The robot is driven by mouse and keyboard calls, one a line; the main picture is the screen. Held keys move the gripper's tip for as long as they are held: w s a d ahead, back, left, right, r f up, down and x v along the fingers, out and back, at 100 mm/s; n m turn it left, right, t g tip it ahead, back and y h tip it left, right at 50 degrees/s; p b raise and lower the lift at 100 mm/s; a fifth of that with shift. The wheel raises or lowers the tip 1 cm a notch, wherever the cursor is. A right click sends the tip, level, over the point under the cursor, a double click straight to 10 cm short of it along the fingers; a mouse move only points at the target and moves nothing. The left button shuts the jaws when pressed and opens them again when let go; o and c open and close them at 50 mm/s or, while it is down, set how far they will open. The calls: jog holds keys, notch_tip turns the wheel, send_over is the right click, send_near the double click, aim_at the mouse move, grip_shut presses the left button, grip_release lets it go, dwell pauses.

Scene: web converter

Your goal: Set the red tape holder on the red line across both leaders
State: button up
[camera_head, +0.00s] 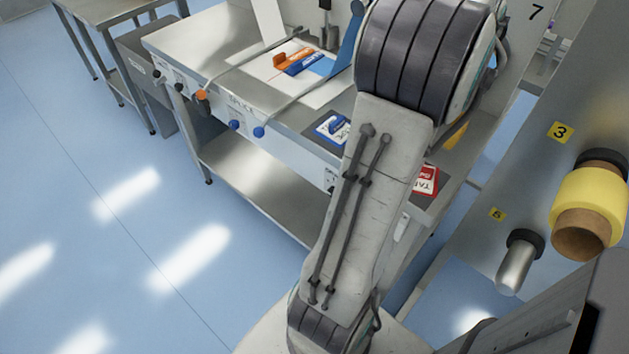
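A red tape holder (424,181) with a white label lies on a dark pad at the right end of the bench, partly behind my arm. A white strip (268,20) and a blue strip (351,36) rise at the back of the bench; they may be the leaders, but I cannot tell. I cannot make out a red line; my arm covers part of the bench. My gripper is not visible; only my arm's links and a dark ribbed joint show.
An orange block and a blue block (303,64) lie on a white sheet on the bench (190,45). A blue-and-white holder (331,127) sits at the front edge. A yellow roll (591,203) and a bare spindle (517,262) stick out at right. Floor at left is clear.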

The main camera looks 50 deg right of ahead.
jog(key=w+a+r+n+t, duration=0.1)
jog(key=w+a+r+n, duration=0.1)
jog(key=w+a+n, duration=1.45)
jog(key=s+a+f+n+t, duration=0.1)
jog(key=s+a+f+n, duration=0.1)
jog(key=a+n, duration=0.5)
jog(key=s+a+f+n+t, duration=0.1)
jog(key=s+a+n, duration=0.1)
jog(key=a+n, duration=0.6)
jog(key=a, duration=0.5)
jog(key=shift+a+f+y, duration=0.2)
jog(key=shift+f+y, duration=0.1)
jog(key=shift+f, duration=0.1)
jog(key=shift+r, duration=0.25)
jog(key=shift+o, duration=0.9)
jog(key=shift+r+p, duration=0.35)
jog(key=shift+p, duration=0.15)
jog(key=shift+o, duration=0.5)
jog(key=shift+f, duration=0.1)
